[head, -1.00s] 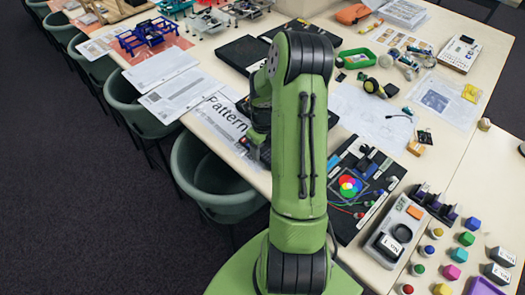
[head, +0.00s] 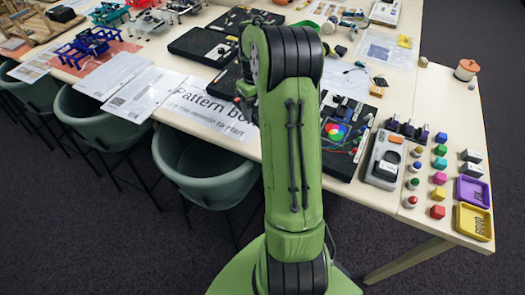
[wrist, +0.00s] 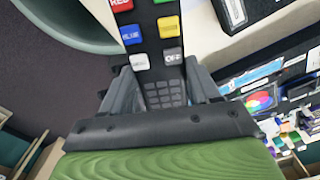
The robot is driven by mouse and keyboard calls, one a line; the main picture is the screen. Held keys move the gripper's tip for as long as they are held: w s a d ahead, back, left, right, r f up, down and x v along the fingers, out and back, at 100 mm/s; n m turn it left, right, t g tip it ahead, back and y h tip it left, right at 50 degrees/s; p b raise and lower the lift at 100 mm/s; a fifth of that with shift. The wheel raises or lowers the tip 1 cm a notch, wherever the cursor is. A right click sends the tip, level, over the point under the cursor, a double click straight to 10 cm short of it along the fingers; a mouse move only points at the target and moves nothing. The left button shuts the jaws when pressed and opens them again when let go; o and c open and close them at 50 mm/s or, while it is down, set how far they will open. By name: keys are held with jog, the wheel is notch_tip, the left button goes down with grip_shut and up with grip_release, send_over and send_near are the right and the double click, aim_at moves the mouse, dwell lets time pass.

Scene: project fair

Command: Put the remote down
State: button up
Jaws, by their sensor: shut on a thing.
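The remote (wrist: 153,45) is a dark handset with coloured buttons and a grey keypad, seen in the wrist view. My gripper (wrist: 158,74) is shut on it, one finger on each side of its lower part. The remote's far end runs out of the top of that view. In the head view my green arm hides most of the gripper and I cannot make out the remote. A white sheet marked "Pattern" and mentioning the remote (head: 203,107) lies at the table's near edge, left of the arm.
A black board with a coloured disc (head: 336,131) lies right of my arm. A grey device (head: 384,157), coloured blocks, and purple (head: 473,191) and yellow (head: 474,222) trays stand at the table's right end. Green chairs (head: 205,170) line the near edge.

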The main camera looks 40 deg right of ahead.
aim_at(258, 137)
jog(key=shift+s+f, duration=0.15)
jog(key=shift+f, duration=0.25)
notch_tip(258, 137, down, 9)
jog(key=shift+d+f+b, duration=0.1)
jog(key=shift+d+b, duration=0.05)
jog(key=shift+b, duration=0.45)
jog(key=shift+w+d, duration=0.15)
jog(key=shift+w, duration=0.05)
jog(key=shift+s+f, duration=0.1)
jog(key=shift+f, duration=0.1)
jog(key=o, duration=1.2)
jog(key=shift+c, duration=0.2)
